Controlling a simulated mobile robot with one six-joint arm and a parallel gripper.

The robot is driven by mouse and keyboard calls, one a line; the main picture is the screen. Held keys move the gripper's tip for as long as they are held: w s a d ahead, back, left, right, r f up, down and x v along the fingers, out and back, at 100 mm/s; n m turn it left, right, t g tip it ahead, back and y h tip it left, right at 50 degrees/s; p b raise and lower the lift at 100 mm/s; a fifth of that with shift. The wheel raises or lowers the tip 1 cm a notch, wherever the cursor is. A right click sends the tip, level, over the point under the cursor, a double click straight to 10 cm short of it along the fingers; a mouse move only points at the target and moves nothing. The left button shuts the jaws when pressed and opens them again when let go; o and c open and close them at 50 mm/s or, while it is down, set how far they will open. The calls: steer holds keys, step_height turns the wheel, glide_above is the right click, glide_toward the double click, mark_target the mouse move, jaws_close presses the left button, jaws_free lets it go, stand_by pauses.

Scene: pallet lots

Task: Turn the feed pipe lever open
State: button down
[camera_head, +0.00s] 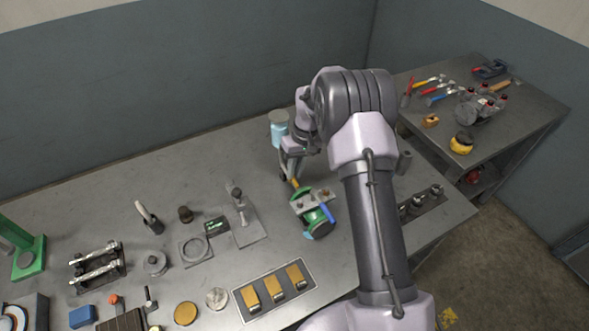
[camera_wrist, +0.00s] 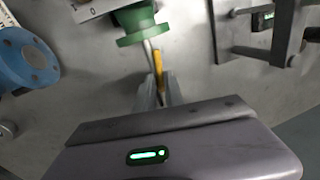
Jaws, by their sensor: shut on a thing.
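A green valve body (camera_head: 314,216) stands on the bench with a pale plate (camera_head: 313,201) across it. My gripper (camera_head: 289,178) is shut on the yellow lever. In the wrist view my gripper (camera_wrist: 158,88) has a finger on each side of the yellow lever (camera_wrist: 158,64), below a green flange (camera_wrist: 136,24). A blue flange (camera_wrist: 30,60) is at the left there. Which lever belongs to the feed pipe is not readable.
A blue jar (camera_head: 278,130) stands behind my gripper. A stand on a grey plate (camera_head: 245,222) is to the left of the valve. A tray with yellow blocks (camera_head: 255,311) lies in front. A side table (camera_head: 540,105) with tools is at the right.

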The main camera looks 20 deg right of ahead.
steer(key=shift+w+r, duration=0.1)
stand_by(0.3)
steer(key=c, duration=1.5)
jaws_free()
steer(key=d+r+p, duration=0.3)
steer(key=r+p, duration=0.1)
steer(key=r, duration=1.3)
steer(key=shift+w+d, duration=0.2)
